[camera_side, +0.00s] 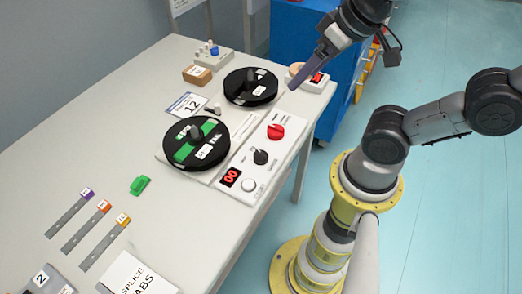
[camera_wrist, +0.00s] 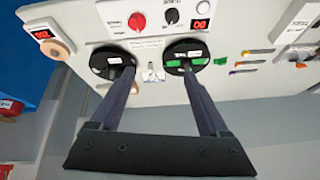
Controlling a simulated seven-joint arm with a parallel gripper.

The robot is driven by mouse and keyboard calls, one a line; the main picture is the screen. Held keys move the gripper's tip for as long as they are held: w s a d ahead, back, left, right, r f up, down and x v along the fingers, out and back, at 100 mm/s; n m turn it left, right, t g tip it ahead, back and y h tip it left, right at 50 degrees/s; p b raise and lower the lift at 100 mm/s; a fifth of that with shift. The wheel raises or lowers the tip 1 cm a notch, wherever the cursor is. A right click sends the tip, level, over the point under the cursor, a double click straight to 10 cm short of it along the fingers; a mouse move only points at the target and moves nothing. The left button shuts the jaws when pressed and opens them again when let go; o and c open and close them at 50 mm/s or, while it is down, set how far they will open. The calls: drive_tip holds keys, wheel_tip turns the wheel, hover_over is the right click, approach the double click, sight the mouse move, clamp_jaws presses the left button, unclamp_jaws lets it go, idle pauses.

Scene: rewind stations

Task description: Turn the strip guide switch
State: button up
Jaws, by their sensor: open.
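The white control panel (camera_side: 237,198) on the table carries a red knob (camera_side: 276,131), a black knob (camera_side: 261,157), a white round button (camera_side: 249,185) and a red display (camera_side: 230,177). I cannot read which control is the strip guide switch. Both knobs also show in the wrist view, red (camera_wrist: 137,21) and black (camera_wrist: 171,17). A small lever-like part (camera_side: 213,110) sits between the two reels. My gripper (camera_side: 292,87) is high over the table's right edge, apart from the controls. In the wrist view my gripper's fingers (camera_wrist: 158,73) are spread and hold nothing.
A black reel (camera_side: 236,87) and a black-and-green reel (camera_side: 183,154) with upright hubs stand beside the controls. A small device with a display (camera_side: 313,82) lies near my gripper. A green piece (camera_side: 140,185) and several tagged strips (camera_side: 86,235) lie at front left.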

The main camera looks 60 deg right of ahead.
drive_tip(key=w+a+f+m+g, duration=0.2)
drive_tip(key=w+f+m+g, duration=0.15)
drive_tip(key=w, duration=0.35)
drive_tip(key=n+g, duration=0.1)
drive_tip(key=g, duration=0.1)
hover_over(261, 153)
wheel_tip(261, 153, down, 8)
wheel_tip(261, 153, down, 13)
drive_tip(key=shift+w+r, duration=0.1)
clamp_jaws()
